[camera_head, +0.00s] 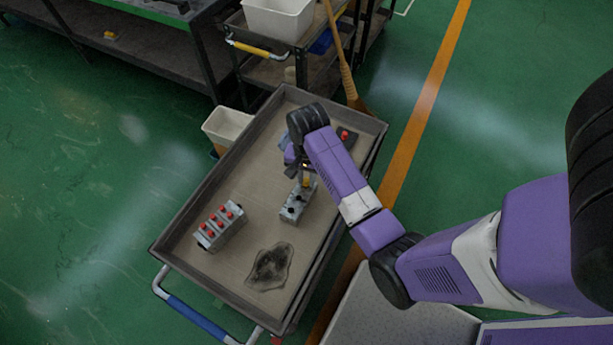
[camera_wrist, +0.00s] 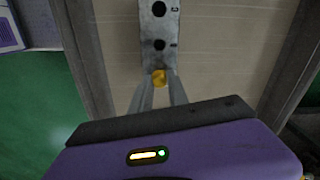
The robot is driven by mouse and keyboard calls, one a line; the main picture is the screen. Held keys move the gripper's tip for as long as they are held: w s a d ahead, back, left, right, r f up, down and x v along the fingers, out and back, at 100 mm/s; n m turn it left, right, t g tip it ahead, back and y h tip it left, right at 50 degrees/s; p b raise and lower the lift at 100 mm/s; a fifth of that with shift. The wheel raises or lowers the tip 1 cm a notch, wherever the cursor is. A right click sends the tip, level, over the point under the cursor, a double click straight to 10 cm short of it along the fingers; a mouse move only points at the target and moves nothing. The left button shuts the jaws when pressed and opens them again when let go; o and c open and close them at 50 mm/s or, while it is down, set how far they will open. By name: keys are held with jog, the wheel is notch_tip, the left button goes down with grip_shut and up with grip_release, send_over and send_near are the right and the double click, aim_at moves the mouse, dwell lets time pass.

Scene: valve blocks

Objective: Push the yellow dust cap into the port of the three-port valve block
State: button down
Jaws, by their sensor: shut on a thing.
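The three-port valve block (camera_head: 297,203) is a grey metal block on the cart's tray. In the wrist view the block (camera_wrist: 160,28) shows two open dark ports, with the yellow dust cap (camera_wrist: 158,78) at its near end. My gripper (camera_wrist: 158,88) is shut on the cap, its two grey fingers on either side. The cap is over or at the nearest port; I cannot tell how deep it sits. In the head view my gripper (camera_head: 304,182) is above the block's far end, and the cap there is small and partly hidden.
A second valve block (camera_head: 219,226) with several red caps stands to the left on the cart tray (camera_head: 258,178). A red-topped item (camera_head: 345,135) is at the far right corner. A raised rim surrounds the tray.

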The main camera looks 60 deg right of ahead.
jog(key=shift+f, duration=0.6)
dwell(0.4)
jog(key=c, duration=1.2)
grip_release()
notch_tip(320, 180, up, 8)
jog(key=shift+f+b, duration=0.1)
jog(key=shift+b, duration=0.45)
